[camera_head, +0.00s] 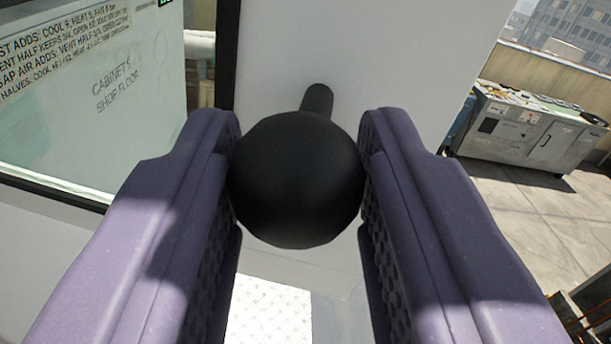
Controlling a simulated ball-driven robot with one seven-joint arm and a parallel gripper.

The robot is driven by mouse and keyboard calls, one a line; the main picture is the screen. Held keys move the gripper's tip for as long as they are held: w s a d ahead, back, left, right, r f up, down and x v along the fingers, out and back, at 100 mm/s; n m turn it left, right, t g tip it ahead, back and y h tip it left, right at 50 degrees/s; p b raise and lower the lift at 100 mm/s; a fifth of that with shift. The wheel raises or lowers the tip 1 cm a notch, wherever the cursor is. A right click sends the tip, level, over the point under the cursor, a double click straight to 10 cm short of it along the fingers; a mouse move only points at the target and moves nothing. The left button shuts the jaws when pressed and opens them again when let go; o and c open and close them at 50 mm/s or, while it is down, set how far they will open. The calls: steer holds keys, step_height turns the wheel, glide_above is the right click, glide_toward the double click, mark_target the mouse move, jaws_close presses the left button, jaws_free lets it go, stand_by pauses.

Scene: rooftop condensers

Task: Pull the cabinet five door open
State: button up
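A round black knob (295,185) on a short black stem (317,99) sticks out from a white door panel (400,60). My gripper (298,165) has its two purple fingers on either side of the knob, and both look pressed against it. The knob hides part of the door behind it. The panel has a dark edge (229,50) on its left and stands at an angle. No number shows on this panel, and I cannot tell from this view how far it stands open.
A metal cabinet (530,130) with items on top stands at the right by a low wall (560,70).

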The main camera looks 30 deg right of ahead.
steer(key=o, duration=0.3)
steer(key=shift+s+d, duration=0.1)
steer(key=shift+d, duration=0.3)
steer(key=shift+o, duration=0.2)
steer(key=shift+d, duration=0.3)
steer(key=shift+a, duration=0.35)
steer(key=shift+s+d, duration=0.1)
steer(key=d+p+v, duration=0.1)
steer(key=v, duration=0.6)
steer(key=shift+h, duration=0.3)
steer(key=shift+a, duration=0.2)
